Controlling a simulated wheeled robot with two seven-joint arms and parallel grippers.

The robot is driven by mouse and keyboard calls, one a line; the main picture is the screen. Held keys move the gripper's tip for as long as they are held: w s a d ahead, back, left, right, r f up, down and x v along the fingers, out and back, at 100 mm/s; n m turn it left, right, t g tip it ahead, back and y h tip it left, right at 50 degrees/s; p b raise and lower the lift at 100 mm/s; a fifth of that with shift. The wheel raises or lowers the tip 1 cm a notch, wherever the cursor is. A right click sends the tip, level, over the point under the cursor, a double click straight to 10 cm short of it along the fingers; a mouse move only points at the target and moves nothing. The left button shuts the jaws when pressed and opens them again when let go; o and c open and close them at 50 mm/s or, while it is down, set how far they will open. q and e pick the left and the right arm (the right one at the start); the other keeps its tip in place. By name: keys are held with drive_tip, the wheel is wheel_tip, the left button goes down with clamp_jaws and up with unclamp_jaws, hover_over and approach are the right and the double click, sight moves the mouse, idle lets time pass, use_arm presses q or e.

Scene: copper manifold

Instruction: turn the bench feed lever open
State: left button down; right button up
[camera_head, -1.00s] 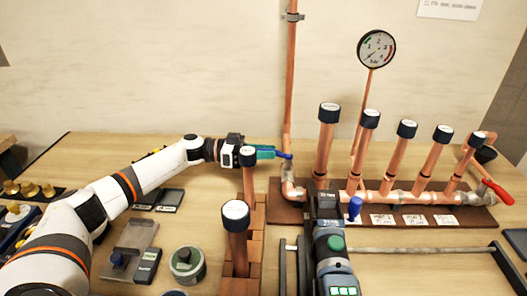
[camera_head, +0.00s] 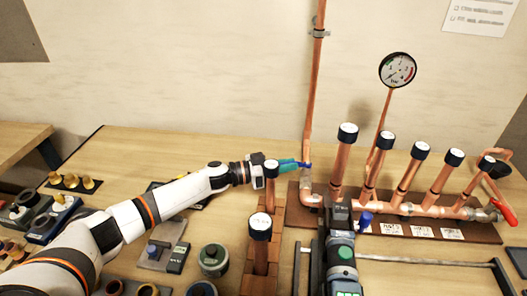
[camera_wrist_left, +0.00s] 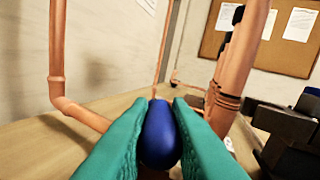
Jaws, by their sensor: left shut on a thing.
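My left gripper (camera_head: 290,165) has teal fingers and is shut on a blue lever handle (camera_head: 305,165) beside the foot of the tall copper riser (camera_head: 312,110). In the left wrist view the rounded blue handle (camera_wrist_left: 160,135) sits between both teal fingertips, touching them. The lever's pivot is hidden. A second blue handle (camera_head: 365,220) stands on the manifold's front, and a red lever (camera_head: 505,213) is at its right end. My right gripper is not in view.
Capped copper stubs (camera_head: 385,155) rise from the manifold, with a round gauge (camera_head: 398,70) behind. A capped pipe (camera_head: 260,245) stands near my left forearm. A dark tool with a green button (camera_head: 345,252) lies in front.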

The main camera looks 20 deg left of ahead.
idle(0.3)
use_arm(q)
drive_tip(key=c, duration=1.3)
unclamp_jaws()
drive_tip(key=shift+c, duration=0.2)
drive_tip(key=shift+s+a, duration=0.1)
drive_tip(key=b+v, duration=0.3)
drive_tip(key=v, duration=0.8)
drive_tip(key=shift+s+a, duration=0.2)
drive_tip(key=shift+s, duration=0.2)
drive_tip(key=shift+c, duration=0.6)
